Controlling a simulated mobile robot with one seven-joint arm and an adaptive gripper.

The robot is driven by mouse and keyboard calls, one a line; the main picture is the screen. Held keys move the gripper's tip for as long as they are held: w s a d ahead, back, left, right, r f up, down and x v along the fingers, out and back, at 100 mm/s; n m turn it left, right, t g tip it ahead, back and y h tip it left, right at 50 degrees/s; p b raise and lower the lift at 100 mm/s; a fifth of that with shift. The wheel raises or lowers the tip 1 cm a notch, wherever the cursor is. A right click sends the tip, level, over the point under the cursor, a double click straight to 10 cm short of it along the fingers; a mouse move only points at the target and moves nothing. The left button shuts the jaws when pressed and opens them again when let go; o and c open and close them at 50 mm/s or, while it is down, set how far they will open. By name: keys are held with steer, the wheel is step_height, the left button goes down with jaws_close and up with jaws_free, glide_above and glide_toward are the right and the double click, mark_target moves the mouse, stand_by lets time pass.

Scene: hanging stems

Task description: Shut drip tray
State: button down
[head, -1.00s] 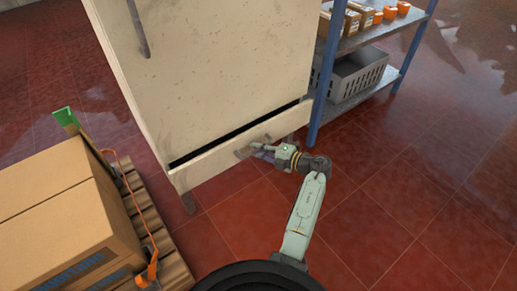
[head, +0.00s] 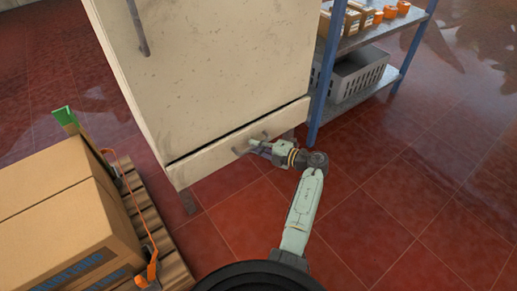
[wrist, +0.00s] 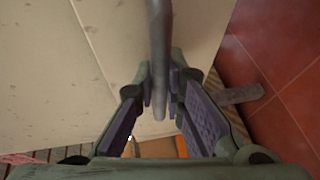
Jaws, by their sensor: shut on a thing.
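The drip tray (head: 207,166) is the low cream drawer at the foot of the tall cream cabinet (head: 215,75). Only a thin dark line shows between its front and the cabinet body. Its grey bar handle (head: 240,150) is on the front, partly hidden by my gripper (head: 254,145). In the wrist view the handle bar (wrist: 158,50) runs down between the two fingers of my gripper (wrist: 161,88), which are shut on it. The cream front (wrist: 70,90) lies close behind the fingers.
A blue-framed shelf rack (head: 316,98) with a grey crate (head: 360,80) stands just right of the cabinet. A cardboard box (head: 55,200) on a wooden pallet (head: 150,225) is at lower left. Red tiled floor (head: 410,200) is clear at right.

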steer(key=shift+w+a+b, duration=0.15)
steer(key=shift+w+a, duration=0.3)
steer(key=shift+w, duration=0.2)
steer(key=shift+w+a+b, duration=0.15)
steer(key=shift+w+a, duration=0.25)
steer(key=shift+w, duration=0.2)
steer(key=c, duration=1.7)
jaws_free()
steer(key=shift+a, duration=0.1)
steer(key=shift+o, duration=0.2)
steer(key=v, duration=1.2)
steer(key=shift+s+r, duration=0.1)
